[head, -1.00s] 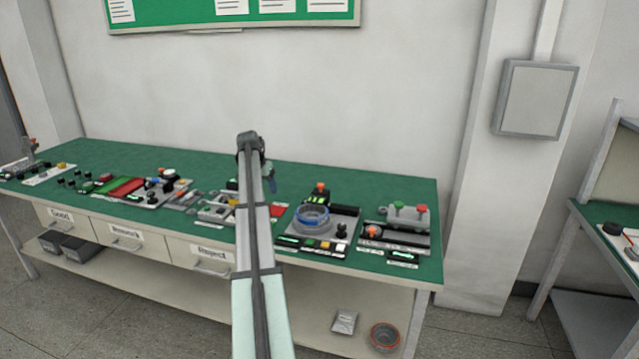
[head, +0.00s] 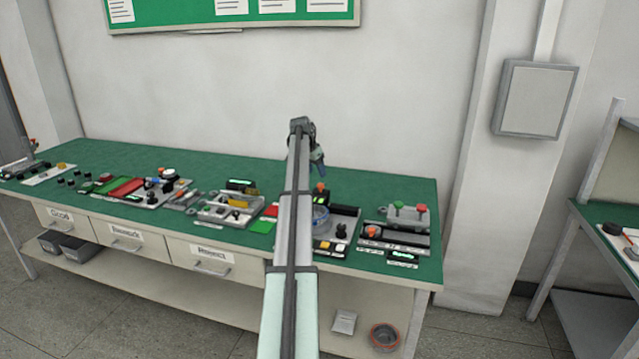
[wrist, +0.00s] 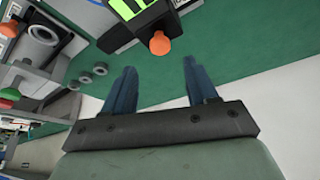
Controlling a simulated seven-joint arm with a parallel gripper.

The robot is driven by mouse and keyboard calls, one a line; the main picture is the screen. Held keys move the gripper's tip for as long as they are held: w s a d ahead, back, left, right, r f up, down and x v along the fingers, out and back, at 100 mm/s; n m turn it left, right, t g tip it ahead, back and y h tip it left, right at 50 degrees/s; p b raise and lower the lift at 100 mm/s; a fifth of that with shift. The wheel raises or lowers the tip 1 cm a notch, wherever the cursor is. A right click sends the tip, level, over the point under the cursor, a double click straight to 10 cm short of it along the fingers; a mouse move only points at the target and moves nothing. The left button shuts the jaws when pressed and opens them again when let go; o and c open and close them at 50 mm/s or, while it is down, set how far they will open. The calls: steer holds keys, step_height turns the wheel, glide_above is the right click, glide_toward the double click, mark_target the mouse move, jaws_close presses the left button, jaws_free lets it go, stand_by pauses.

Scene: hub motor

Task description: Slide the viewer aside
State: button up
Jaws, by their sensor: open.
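My gripper (head: 319,168) hangs above the back part of the green bench, behind a grey station with a blue ring (head: 320,216). Its blue fingers are apart and empty in the wrist view (wrist: 158,70). A dark box with a lit green display (wrist: 128,8) and an orange knob (wrist: 160,43) shows just beyond the fingertips, apart from them. The orange knob also shows in the head view (head: 320,188), near the gripper. I cannot tell for certain which part is the viewer. My arm hides the left part of this station.
A station with red and green knobs (head: 408,214) stands at the right end of the bench (head: 350,183). Grey trays (head: 228,212) and a red tray (head: 125,187) stand to the left. The bench's back strip is mostly clear. Grey rings (wrist: 92,74) lie at left in the wrist view.

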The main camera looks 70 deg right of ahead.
mark_target(320, 184)
steer(key=shift+x, duration=3.5)
steer(key=shift+w, duration=0.1)
steer(key=shift+c, duration=0.2)
jaws_close()
